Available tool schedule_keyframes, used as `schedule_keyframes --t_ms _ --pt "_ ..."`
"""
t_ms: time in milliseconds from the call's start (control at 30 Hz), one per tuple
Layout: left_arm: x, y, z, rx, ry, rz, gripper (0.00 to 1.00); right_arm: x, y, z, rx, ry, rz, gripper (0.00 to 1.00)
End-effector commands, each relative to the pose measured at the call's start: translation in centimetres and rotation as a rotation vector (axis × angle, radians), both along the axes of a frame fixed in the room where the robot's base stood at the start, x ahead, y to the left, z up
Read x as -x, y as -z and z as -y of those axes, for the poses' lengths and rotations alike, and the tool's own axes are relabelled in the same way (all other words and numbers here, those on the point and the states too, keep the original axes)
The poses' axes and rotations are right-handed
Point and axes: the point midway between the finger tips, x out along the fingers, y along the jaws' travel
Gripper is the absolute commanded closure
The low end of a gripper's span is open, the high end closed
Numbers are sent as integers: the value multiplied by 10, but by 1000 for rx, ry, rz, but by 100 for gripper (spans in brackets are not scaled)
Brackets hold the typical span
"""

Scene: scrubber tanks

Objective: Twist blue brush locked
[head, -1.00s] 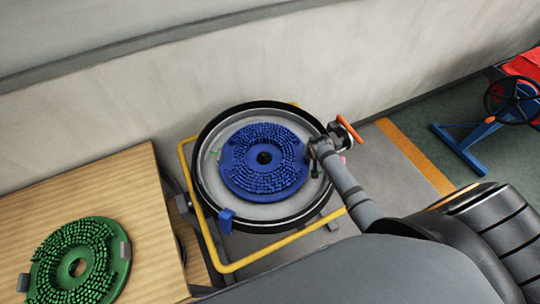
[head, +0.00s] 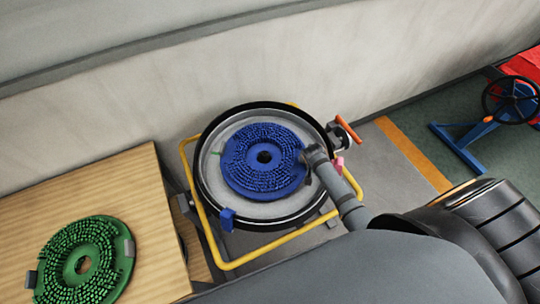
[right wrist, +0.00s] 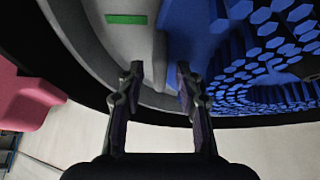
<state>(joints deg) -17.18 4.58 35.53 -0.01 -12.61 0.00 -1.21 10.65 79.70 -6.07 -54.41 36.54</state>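The blue brush (head: 240,178) lies bristles up inside a round grey housing (head: 213,195) with a black rim. It has a dark centre hole. My right gripper (head: 309,163) is over the right side of the housing, at the brush's right edge. In the right wrist view, its two fingers (right wrist: 155,80) are apart, with a gap between them. The blue brush (right wrist: 205,35) is beyond and right of the right finger; the grey housing wall shows between the fingers. Contact with the brush cannot be told. My left gripper is out of view.
A yellow tube frame (head: 290,240) surrounds the housing. An orange-handled fitting (head: 347,129) and a pink part (head: 339,165) sit at its right. A blue clip (head: 227,218) is on the near rim. A green brush (head: 105,255) lies on the wooden table (head: 90,190) at left.

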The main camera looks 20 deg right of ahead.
Motion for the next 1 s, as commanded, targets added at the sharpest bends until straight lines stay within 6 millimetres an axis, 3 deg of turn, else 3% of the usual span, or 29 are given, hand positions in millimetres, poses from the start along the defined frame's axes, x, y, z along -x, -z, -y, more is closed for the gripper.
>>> schedule_keyframes --t_ms 367,800,1000 --pt "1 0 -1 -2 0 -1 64 5 -3 -1 3 -2 -6 61" --pt "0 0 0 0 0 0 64 41 -86 -25 1 -2 -1 61" --pt "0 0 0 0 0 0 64 49 -104 -30 0 -1 -1 61"
